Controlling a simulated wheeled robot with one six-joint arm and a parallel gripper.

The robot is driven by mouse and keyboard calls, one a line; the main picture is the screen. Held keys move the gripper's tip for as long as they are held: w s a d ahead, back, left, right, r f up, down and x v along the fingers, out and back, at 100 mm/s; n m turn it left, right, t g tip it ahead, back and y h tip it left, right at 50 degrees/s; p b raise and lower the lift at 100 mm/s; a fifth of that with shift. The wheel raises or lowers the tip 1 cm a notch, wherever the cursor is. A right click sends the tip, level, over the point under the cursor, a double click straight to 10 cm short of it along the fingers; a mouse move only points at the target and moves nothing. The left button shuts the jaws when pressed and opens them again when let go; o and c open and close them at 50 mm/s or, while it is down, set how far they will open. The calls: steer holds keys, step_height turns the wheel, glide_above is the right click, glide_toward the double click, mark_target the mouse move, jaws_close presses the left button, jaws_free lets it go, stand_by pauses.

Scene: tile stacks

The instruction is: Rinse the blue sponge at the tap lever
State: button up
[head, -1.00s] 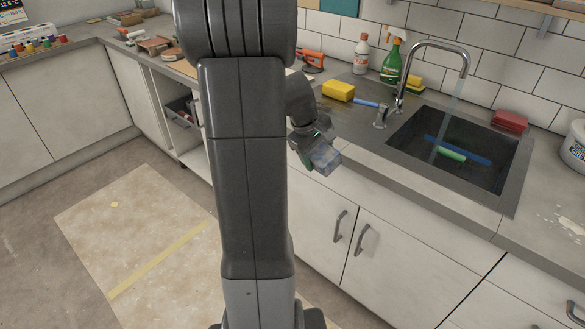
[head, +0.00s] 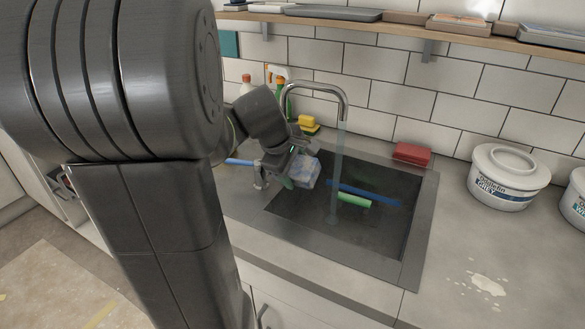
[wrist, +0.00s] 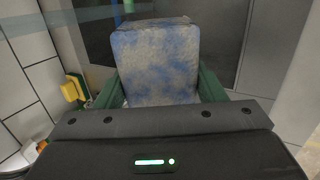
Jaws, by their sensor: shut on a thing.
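The blue sponge (head: 306,171) has a mottled grey-white face. My gripper (head: 294,174) is shut on it and holds it over the left part of the sink (head: 290,214), left of the water stream. In the wrist view the sponge (wrist: 155,65) sits between the two green fingers (wrist: 160,95). The tap (head: 318,88) arches over the sink and water (head: 338,150) runs from its spout. The sponge appears apart from the stream. The tap lever is not clearly visible; my arm covers part of the tap's base area.
A blue-handled item (head: 380,198) and a green one (head: 354,200) lie in the sink. A red sponge (head: 412,153) is on the back right edge. White tubs (head: 508,178) stand right; the right counter is mostly clear.

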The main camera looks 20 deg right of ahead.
steer(key=w+d+f+p, duration=0.2)
steer(key=w+d, duration=0.4)
steer(key=d, duration=0.6)
steer(key=shift+w+f, duration=0.35)
stand_by(0.6)
steer(key=s+a, duration=0.1)
steer(key=a, duration=0.1)
steer(key=s+a+b, duration=0.1)
steer(key=a, duration=0.1)
steer(key=s+a+b, duration=0.1)
steer(key=s+a, duration=0.1)
steer(key=a, duration=0.1)
stand_by(0.6)
stand_by(1.1)
steer(key=a+r, duration=0.1)
steer(key=s+a+r+p, duration=0.1)
steer(key=s+a+r, duration=0.1)
steer(key=shift+a+r+p, duration=0.35)
steer(key=shift+a+p, duration=0.05)
steer(key=shift+s+a+r, duration=0.15)
steer(key=shift+a, duration=0.15)
